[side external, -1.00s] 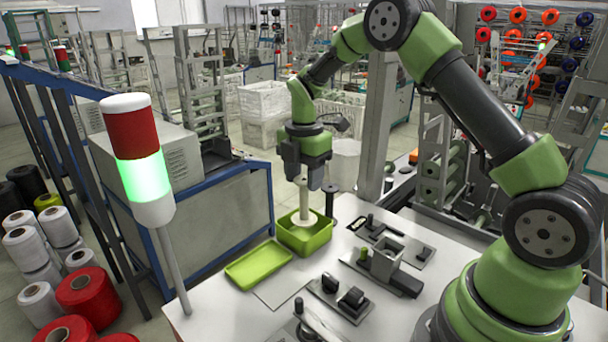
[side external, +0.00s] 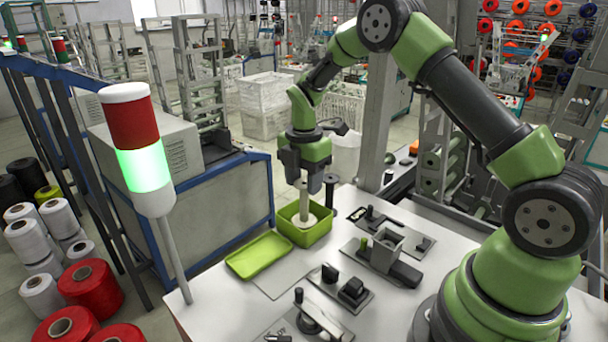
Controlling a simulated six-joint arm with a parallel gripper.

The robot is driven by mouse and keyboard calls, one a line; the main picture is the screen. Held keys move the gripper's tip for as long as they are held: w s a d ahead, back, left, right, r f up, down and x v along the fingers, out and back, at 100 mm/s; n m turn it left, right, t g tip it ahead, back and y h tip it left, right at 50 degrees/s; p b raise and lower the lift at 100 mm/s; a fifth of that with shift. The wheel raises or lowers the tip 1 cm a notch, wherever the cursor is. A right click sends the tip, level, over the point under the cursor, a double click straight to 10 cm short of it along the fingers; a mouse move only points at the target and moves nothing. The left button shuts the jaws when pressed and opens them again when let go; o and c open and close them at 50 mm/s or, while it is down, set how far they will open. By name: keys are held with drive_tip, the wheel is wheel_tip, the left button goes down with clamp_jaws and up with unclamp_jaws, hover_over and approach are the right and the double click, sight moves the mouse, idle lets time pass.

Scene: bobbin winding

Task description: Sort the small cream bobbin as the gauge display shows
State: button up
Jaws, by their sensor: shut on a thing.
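The small cream bobbin (side external: 304,204) hangs upright under my gripper (side external: 305,186), which is shut on its upper part. Its wide lower flange is inside the deep green bin (side external: 287,233), below the rim. I cannot tell whether it touches the bin floor. A dark plate with a small lit window, perhaps the gauge display (side external: 357,214), lies right of the bin; its reading is too small to make out.
A shallow green tray (side external: 258,255) lies in front of the bin. A dark post (side external: 331,192) stands close behind the bin. Fixtures with a grey block (side external: 386,250) and black knobs fill the table's right and front. A signal lamp (side external: 138,150) glows green at left.

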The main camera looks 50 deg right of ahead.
drive_tip(key=shift+f, duration=0.8)
drive_tip(key=o, duration=0.8)
drive_tip(key=shift+o, duration=0.2)
drive_tip(key=shift+r, duration=3.5)
drive_tip(key=shift+r, duration=0.1)
